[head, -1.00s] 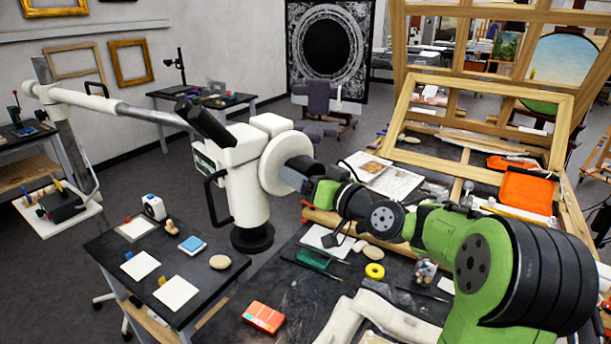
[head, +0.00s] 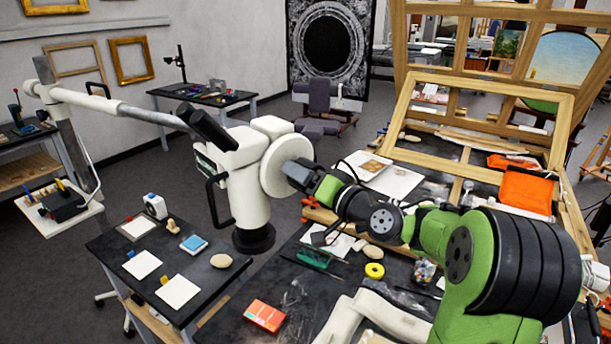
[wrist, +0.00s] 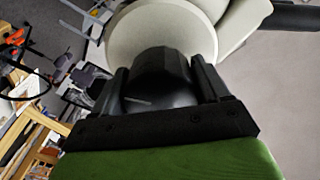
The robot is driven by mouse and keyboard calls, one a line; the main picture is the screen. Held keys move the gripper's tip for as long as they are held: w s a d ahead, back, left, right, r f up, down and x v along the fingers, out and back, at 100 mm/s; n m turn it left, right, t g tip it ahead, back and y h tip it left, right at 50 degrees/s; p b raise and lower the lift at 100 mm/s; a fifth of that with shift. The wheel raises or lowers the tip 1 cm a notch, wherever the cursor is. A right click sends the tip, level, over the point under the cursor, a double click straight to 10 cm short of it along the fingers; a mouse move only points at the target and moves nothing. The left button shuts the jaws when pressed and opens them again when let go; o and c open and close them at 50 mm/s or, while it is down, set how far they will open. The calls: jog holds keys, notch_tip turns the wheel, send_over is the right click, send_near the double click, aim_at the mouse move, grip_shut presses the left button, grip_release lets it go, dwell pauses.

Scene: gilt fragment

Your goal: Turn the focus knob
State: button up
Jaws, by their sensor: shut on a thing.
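The focus knob sticks out from that disc; in the wrist view the dark knob (wrist: 155,78) sits in front of the pale disc (wrist: 165,30). My gripper (head: 302,172) reaches it from the right. In the wrist view, the two black fingers of my gripper (wrist: 157,85) lie on either side of the knob, closed on it. In the head view the gripper hides part of the knob.
A dark side table (head: 165,255) with white cards stands at front left. On the workbench lie a yellow ring (head: 374,270), an orange box (head: 264,316) and tools below my arm. A wooden frame (head: 480,110) rises behind. The microscope's long boom (head: 110,105) extends left.

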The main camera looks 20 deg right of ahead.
jog(key=shift+m, duration=0.4)
jog(key=o, duration=1)
jog(key=b+v, duration=0.2)
jog(key=v, duration=1.3)
jog(key=shift+s+r, duration=0.1)
jog(key=shift+s, duration=0.25)
dwell(0.3)
